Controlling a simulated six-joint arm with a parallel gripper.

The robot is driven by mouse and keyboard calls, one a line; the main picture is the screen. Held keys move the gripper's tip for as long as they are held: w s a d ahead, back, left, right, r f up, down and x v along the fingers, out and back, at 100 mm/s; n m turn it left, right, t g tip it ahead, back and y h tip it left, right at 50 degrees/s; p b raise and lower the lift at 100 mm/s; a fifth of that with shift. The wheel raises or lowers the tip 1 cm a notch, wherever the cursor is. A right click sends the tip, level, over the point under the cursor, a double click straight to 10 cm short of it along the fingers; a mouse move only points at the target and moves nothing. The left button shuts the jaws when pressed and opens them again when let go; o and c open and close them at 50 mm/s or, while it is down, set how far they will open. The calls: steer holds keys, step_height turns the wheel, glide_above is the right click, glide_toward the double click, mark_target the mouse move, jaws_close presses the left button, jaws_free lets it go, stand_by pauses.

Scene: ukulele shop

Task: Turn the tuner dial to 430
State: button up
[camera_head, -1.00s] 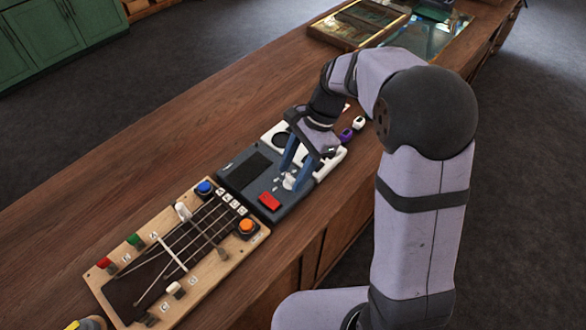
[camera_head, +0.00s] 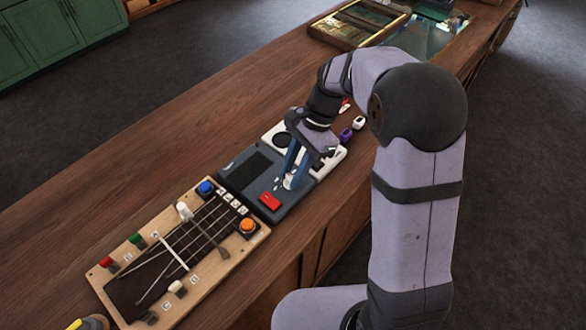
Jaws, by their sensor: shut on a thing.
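The tuner (camera_head: 240,186) is a dark grey box with a black screen (camera_head: 245,171) and a red button (camera_head: 269,201). It lies on the wooden counter. The dial (camera_head: 289,182) is a small light knob at the tuner's right side, mostly hidden by the fingers. My gripper (camera_head: 291,178) points down over it, with its blue fingers shut on the dial. The screen looks dark, and no dial reading is legible.
A wooden board (camera_head: 215,262) with strings, coloured buttons and pegs lies in front left of the tuner. A white device (camera_head: 271,136) sits behind it. Small purple (camera_head: 345,134) and white (camera_head: 359,123) items lie to the right.

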steer(key=n+p, duration=0.1)
steer(key=n+g+p, duration=0.1)
steer(key=n, duration=0.1)
steer(key=shift+w+a+r+h, duration=0.1)
steer(key=shift+r+h, duration=0.1)
steer(key=shift+h, duration=0.1)
steer(key=n+p, duration=0.1)
steer(key=n, duration=0.1)
steer(key=n+h+p, duration=0.1)
steer(key=n, duration=0.1)
steer(key=shift+w+a+n+g+h+p, duration=0.15)
steer(key=shift+n+g+h+p, duration=0.15)
steer(key=shift+g+p, duration=0.1)
steer(key=n+h+p, duration=0.1)
steer(key=n, duration=0.2)
steer(key=shift+a+n, duration=0.15)
steer(key=shift+n, duration=0.15)
steer(key=shift+a+f+n+h+p, duration=0.1)
steer(key=shift+n+h+p, duration=0.5)
steer(key=shift+n, duration=1.2)
steer(key=shift+h, duration=0.3)
steer(key=o, duration=1)
steer(key=shift+o, duration=0.2)
